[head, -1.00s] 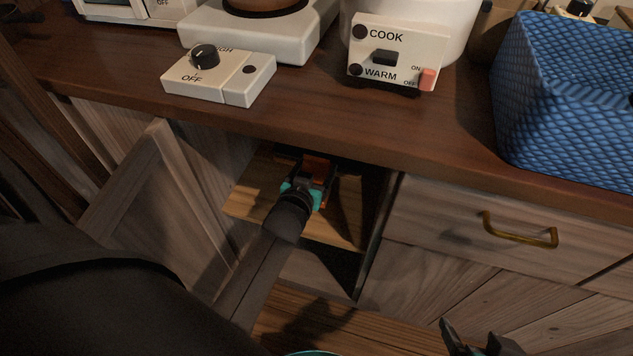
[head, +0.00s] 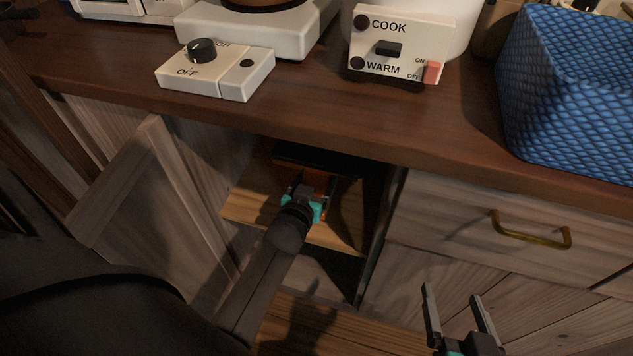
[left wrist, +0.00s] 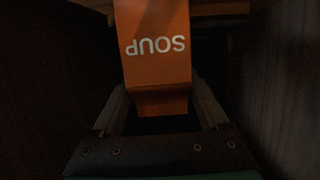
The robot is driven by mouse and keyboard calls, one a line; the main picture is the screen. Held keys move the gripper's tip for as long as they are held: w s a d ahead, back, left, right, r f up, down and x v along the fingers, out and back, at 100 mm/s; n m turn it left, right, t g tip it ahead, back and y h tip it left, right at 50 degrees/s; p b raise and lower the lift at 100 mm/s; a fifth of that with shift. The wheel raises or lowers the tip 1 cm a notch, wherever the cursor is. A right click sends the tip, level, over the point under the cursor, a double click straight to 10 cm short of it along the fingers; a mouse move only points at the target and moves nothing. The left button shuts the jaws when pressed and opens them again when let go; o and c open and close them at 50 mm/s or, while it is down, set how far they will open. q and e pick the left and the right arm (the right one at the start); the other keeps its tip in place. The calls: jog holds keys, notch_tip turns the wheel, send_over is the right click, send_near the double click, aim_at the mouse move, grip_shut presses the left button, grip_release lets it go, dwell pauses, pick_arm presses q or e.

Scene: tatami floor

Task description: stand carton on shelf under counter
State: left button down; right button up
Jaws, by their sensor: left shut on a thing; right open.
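An orange carton (head: 318,179) is inside the open cabinet under the counter, above or on the wooden shelf (head: 243,205). In the left wrist view the carton (left wrist: 153,62) shows the word SOUP upside down between the fingers. My left gripper (head: 310,192) reaches into the cabinet and is shut on the carton. The carton's top is dark in the counter's shade, and I cannot tell whether its base touches the shelf. My right gripper (head: 454,295) is open and empty in front of the drawers at the lower right.
The counter (head: 300,110) overhangs the opening. An open cabinet door (head: 120,185) stands left, and a drawer with a brass handle (head: 530,235) is right. Shelf room shows left of the carton.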

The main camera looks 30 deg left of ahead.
dwell(0.3)
pick_arm(q)
grip_release()
jog(key=shift+f, duration=0.25)
jog(key=shift+r, duration=0.1)
